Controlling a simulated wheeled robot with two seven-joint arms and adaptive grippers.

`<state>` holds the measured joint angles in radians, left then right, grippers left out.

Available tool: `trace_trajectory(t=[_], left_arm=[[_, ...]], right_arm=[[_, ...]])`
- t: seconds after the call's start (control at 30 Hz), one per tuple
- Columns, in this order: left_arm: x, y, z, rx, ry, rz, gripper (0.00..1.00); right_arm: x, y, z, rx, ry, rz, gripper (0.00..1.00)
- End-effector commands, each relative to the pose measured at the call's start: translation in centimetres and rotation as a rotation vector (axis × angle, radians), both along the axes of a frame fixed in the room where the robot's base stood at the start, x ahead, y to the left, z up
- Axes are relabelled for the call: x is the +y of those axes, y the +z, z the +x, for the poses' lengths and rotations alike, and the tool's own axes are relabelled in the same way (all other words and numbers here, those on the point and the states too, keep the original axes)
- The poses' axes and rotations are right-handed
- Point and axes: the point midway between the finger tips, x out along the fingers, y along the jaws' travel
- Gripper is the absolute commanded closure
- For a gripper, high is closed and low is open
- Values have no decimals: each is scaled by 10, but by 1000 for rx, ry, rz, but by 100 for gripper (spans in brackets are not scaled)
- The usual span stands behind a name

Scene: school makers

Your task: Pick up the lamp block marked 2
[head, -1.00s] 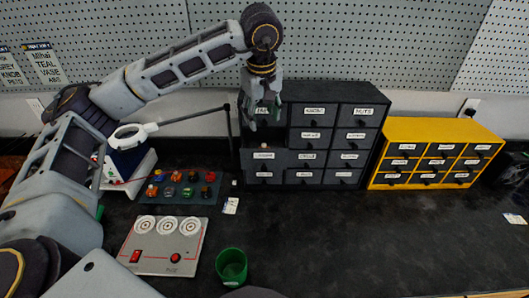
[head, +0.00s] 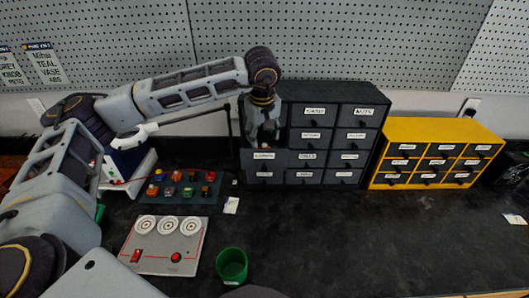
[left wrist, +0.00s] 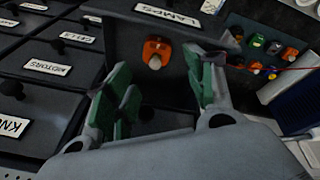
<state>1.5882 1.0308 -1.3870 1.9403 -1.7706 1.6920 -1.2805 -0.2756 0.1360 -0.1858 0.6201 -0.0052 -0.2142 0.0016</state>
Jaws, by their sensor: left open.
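In the left wrist view an orange block with a pale bulb (left wrist: 157,53) sits inside an open drawer (left wrist: 170,24) labelled LAMPS. No number can be read on it. My left gripper (left wrist: 158,75) is open, its green-padded fingers pointing toward the block, one to each side of the line to it. They appear short of it, with nothing between them. In the head view my left gripper (head: 264,137) is over the pulled-out drawer (head: 264,166) at the left of the dark cabinet (head: 372,98); the block is hidden there. My right gripper is not in view.
A mat (head: 180,198) with several coloured blocks lies left of the cabinet. A panel with three dials (head: 150,262) and a green cup (head: 231,264) stand in front. A yellow cabinet (head: 488,134) is at the right. The counter's middle right is clear.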

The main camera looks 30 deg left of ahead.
Motion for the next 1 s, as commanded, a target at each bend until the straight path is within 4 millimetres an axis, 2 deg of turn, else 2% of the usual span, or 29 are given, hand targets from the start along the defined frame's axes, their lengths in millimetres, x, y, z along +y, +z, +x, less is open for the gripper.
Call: trace_trajectory(t=[0.37,0.8,1.0], left_arm=[[1,-4,1,2,0,1,46],[6,-46,12,2,1,1,46],[7,-53,14,0,0,0,46]], right_arm=[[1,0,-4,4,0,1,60],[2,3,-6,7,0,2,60],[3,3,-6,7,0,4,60]])
